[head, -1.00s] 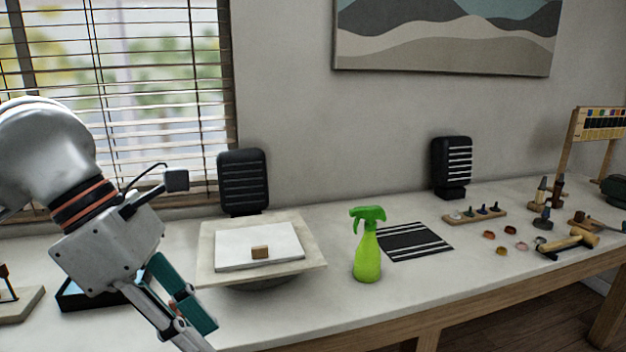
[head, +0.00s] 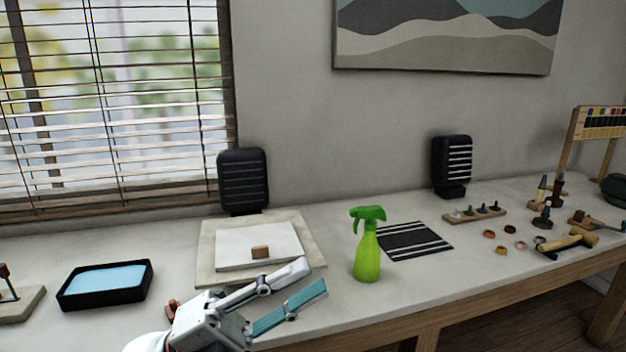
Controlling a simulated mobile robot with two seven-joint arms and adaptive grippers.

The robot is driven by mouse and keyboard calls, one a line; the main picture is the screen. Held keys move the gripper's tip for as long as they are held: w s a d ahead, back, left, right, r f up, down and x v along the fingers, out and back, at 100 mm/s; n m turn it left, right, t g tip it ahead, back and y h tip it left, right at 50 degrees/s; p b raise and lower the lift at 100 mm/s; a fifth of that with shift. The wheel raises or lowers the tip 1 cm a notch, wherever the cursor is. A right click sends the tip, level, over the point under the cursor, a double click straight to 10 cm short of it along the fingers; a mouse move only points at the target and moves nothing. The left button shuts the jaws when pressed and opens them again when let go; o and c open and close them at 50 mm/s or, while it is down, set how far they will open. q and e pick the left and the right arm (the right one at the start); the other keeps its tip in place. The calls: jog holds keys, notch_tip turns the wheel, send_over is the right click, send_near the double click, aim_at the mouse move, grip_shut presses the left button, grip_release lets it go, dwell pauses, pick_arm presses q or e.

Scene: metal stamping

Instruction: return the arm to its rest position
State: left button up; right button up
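My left gripper (head: 314,277) is low in the middle of the head view, in front of the pale square board (head: 212,262). Its two fingers point up and to the right, with a gap between them and nothing held. One finger shows a teal face. The wrist is at the bottom edge, and the rest of the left arm is out of view. My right gripper is not in view.
A green spray bottle (head: 367,252) stands right of the fingers. A black tray with a blue inside (head: 105,282) is at left. Stamps and a mallet (head: 567,243) lie at right.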

pick_arm(q)
jog(key=w+a+f+n+t+y, duration=0.25)
jog(key=f+n+t+y, duration=0.25)
jog(key=f+n, duration=0.3)
jog(key=w+a+f+n+t+y, duration=0.2)
jog(key=a+f+n+t+y, duration=0.25)
jog(key=f+n, duration=0.25)
jog(key=w+a+f+n+t+y, duration=0.3)
jog(key=f+n+t+y, duration=0.2)
jog(key=f+n, duration=0.3)
jog(key=s+a+f+n+g+y, duration=0.2)
jog(key=s+f, duration=0.3)
jog(key=f, duration=0.4)
jog(key=s+a+f+n+g+y, duration=0.2)
jog(key=s+f, duration=0.4)
jog(key=f, duration=0.4)
jog(key=s+a+f+n+g+y, duration=0.3)
jog(key=s+f, duration=0.3)
jog(key=f, duration=0.3)
jog(key=shift+s+a+f+n, duration=0.25)
jog(key=shift+a+n, duration=0.25)
jog(key=shift+a, duration=0.15)
